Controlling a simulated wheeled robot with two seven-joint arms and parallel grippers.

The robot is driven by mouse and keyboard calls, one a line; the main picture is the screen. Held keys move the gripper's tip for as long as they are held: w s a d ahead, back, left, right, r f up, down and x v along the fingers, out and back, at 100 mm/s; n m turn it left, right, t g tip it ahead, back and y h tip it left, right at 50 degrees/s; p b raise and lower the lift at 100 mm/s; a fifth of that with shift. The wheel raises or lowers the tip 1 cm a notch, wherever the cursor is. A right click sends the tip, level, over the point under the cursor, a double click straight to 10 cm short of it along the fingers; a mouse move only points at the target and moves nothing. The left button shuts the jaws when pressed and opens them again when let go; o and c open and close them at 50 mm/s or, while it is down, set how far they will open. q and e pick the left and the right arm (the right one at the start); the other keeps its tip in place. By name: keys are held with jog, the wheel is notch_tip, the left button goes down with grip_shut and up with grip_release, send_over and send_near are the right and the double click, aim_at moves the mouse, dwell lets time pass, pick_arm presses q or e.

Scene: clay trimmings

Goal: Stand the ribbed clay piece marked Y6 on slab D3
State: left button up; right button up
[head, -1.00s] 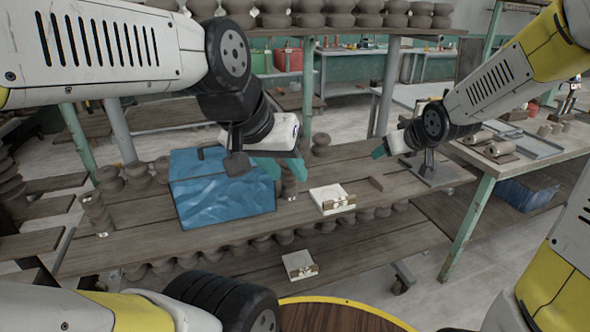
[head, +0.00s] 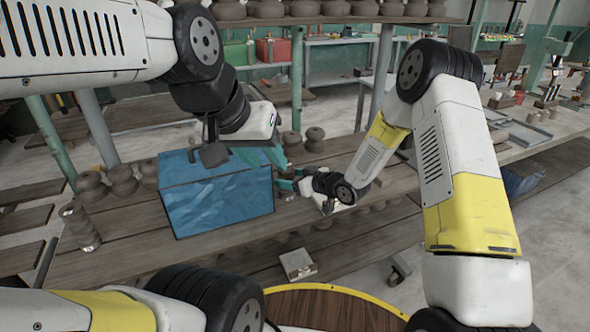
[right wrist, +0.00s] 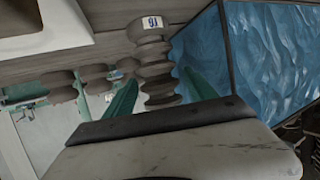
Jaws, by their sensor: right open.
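A grey ribbed clay piece (right wrist: 157,62) with a small white label stands beside the blue box. I cannot read the label surely. My right gripper (right wrist: 160,95), also in the head view (head: 287,184), is open, with its green fingers either side of the piece's ribs. My left gripper (head: 263,158) is open and empty above the blue box's right end. A pale slab (head: 343,207) on the shelf is mostly hidden by my right wrist. Another pale slab (head: 298,264) lies lower down. Their marks are not readable, so I cannot tell which is D3.
The blue box (head: 216,195) stands close beside the ribbed piece. More labelled ribbed pieces (head: 80,226) stand at the shelf's left end. Round clay pots (head: 122,180) stand along its back. Bare plank shows left of the box.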

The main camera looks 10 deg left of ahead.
jog(key=x, duration=0.5)
jog(key=shift+w+r, duration=0.1)
jog(key=shift+w, duration=0.05)
jog(key=shift+r, duration=0.1)
grip_shut()
